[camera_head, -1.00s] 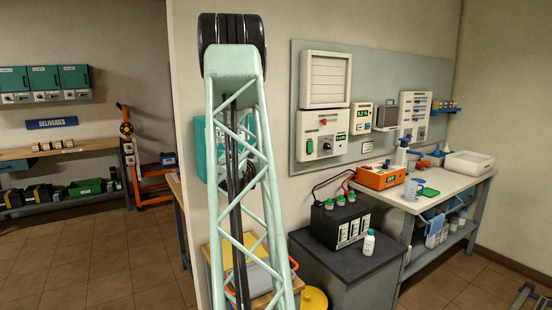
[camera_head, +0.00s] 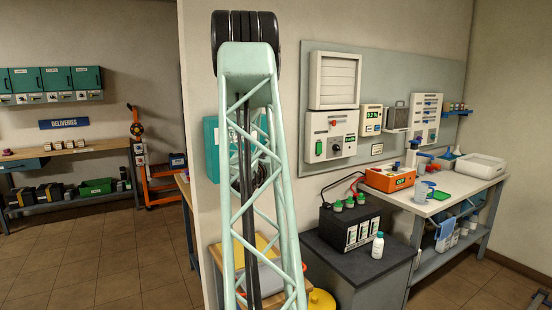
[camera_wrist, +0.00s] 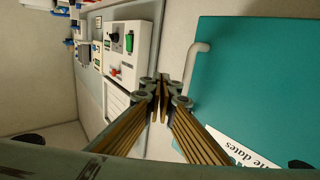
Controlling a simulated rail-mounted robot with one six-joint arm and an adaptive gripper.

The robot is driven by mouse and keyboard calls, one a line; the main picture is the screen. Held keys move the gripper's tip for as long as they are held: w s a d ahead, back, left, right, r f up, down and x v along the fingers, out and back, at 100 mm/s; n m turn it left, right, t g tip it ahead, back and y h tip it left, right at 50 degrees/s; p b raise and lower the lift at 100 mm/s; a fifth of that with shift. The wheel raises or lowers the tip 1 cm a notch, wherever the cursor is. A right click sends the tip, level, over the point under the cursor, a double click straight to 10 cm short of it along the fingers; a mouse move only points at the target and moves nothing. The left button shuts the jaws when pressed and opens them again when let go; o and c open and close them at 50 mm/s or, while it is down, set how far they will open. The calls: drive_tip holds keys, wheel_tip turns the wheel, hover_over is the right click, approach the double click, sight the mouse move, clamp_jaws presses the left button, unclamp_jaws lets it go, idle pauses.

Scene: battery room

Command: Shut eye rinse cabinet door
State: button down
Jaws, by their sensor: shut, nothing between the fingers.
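The teal cabinet (camera_head: 211,148) hangs on the wall behind my arm in the head view, mostly hidden by the arm. In the wrist view its teal door (camera_wrist: 265,75) fills the right side, with a pale bar handle (camera_wrist: 194,62) near its left edge and a white label (camera_wrist: 240,150) partly cut off below. How far the door stands open I cannot tell. My gripper (camera_wrist: 163,92) is shut and empty, just left of the door and below the handle in the picture. I cannot tell whether it touches the door. The gripper is hidden in the head view.
A wall panel (camera_head: 405,70) with a charger unit (camera_head: 330,136) is right of the cabinet. Below are a battery (camera_head: 350,225) and white bottle (camera_head: 378,245) on a dark cabinet (camera_head: 335,258), and a cluttered workbench (camera_head: 450,205). Open floor (camera_head: 120,260) lies left.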

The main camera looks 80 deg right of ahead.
drive_tip(key=s+a, duration=0.7)
drive_tip(key=s, duration=0.3)
drive_tip(key=shift+s, duration=0.25)
idle(0.8)
